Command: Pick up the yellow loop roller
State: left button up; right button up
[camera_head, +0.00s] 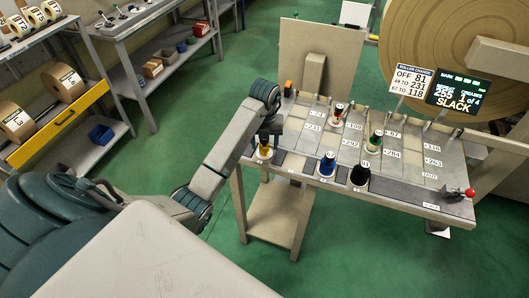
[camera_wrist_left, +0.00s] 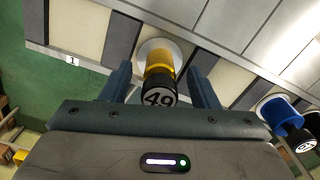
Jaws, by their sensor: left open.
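The yellow loop roller (camera_head: 264,153) stands at the front left of the grey bench panel (camera_head: 300,131). In the left wrist view the yellow roller (camera_wrist_left: 159,70) has a black top marked 49 and a pale round base. My left gripper (camera_head: 267,138) is above it, pointing down. In the wrist view its open fingers (camera_wrist_left: 160,88) lie on either side of the roller, with a gap showing on each side. I cannot tell how deep the fingers reach. My right gripper is not in view.
A blue roller (camera_head: 327,163) and a black roller (camera_head: 360,174) stand to the right along the front edge. Red-topped (camera_head: 337,113) and green (camera_head: 376,141) rollers stand further back. A red-knobbed lever (camera_head: 469,192) is at the right end. Upright pegs line the back edge.

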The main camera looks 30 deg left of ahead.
pick_arm(q)
jog(key=shift+f, duration=0.5)
jog(key=shift+r, duration=0.1)
jog(key=c, duration=1.1)
jog(key=shift+a+r, duration=0.1)
